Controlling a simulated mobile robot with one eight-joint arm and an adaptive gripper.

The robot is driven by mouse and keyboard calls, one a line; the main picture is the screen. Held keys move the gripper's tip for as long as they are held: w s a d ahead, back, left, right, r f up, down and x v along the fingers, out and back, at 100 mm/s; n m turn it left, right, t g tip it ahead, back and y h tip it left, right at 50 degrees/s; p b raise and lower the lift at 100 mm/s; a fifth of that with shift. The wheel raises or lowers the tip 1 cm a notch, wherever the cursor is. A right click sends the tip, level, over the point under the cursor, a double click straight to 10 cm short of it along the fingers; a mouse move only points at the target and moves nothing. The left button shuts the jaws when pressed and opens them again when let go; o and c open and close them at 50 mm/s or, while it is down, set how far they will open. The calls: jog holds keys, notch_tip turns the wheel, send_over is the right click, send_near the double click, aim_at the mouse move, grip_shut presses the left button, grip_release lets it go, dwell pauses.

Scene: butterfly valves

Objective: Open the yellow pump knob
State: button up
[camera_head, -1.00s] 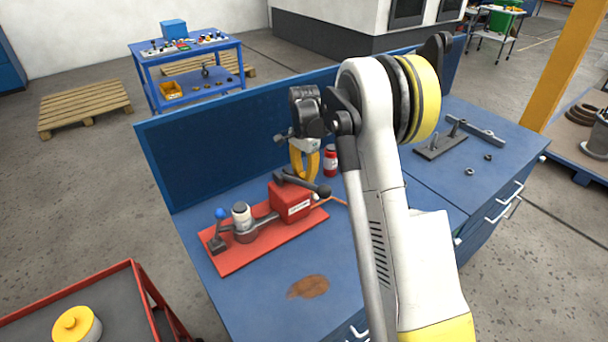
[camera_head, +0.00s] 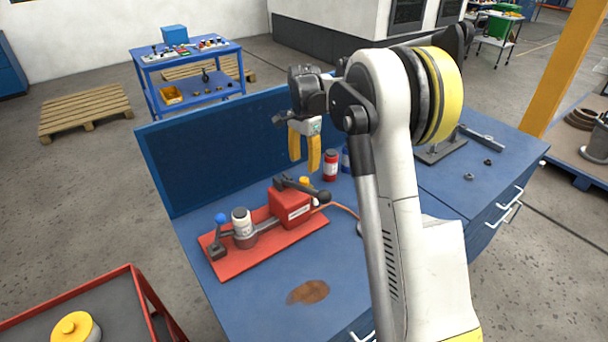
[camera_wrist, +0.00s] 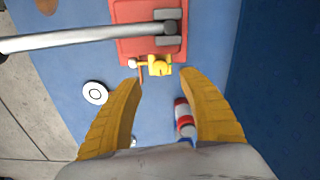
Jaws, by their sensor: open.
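The yellow pump knob (camera_wrist: 159,66) is on the end of the red pump (camera_wrist: 148,28), close beyond my fingertips and between them in the wrist view. In the head view only a small piece of the yellow knob (camera_head: 305,181) shows behind the pump's red block (camera_head: 291,204). My gripper (camera_head: 304,166) hangs with its two yellow fingers pointing down, above and behind the pump block. It is open and empty. In the wrist view my gripper (camera_wrist: 161,76) has its fingers spread apart, with no visible contact with the knob.
A red and white bottle (camera_wrist: 184,117) stands near the right finger in the wrist view. A round white item (camera_wrist: 95,93) is to the left. The pump's long lever (camera_wrist: 70,38) crosses above the bench. A blue back panel (camera_head: 220,150) stands behind the bench.

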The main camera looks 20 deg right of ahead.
aim_at(304, 179)
notch_tip(304, 179, up, 5)
jog(key=shift+f, duration=0.1)
jog(key=shift+p, duration=0.8)
jog(key=shift+m, duration=0.3)
notch_tip(304, 179, down, 12)
jog(key=shift+f, duration=0.1)
grip_shut()
